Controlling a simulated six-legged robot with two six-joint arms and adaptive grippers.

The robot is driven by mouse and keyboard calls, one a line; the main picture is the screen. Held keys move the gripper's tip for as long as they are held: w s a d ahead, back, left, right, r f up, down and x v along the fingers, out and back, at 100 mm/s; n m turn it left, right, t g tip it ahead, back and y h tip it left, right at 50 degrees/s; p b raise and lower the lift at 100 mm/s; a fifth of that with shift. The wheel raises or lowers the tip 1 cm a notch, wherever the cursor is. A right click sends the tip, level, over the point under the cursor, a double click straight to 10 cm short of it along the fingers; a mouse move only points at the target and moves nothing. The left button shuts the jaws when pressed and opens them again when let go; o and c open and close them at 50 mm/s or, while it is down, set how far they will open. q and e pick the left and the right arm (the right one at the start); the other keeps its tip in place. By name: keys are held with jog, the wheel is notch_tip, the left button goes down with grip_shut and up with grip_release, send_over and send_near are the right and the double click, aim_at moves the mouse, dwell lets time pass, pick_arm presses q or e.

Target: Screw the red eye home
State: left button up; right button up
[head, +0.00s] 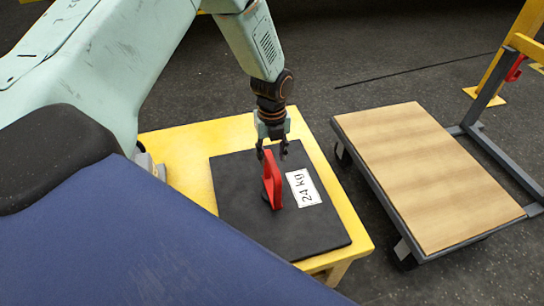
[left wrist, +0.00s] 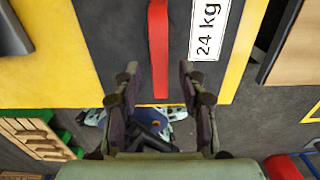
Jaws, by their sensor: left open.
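The red eye (head: 273,180) stands upright on a black plate (head: 240,225) that lies on a yellow table. A white label (head: 303,188) reading "24 kg" lies beside it on the plate. My left gripper (head: 272,150) points down at the far side of the eye, open. The eye's threaded part is hidden. My right gripper does not show.
The yellow table (head: 190,150) shows a bare rim around the plate. A cart with a wooden deck (head: 425,170) stands to the right, with a strip of dark floor between. A yellow frame (head: 500,65) rises at the far right.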

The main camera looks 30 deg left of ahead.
pick_arm(q)
notch_tip(320, 180, up, 10)
dwell(0.3)
jog(key=shift+s, duration=0.1)
dwell(0.5)
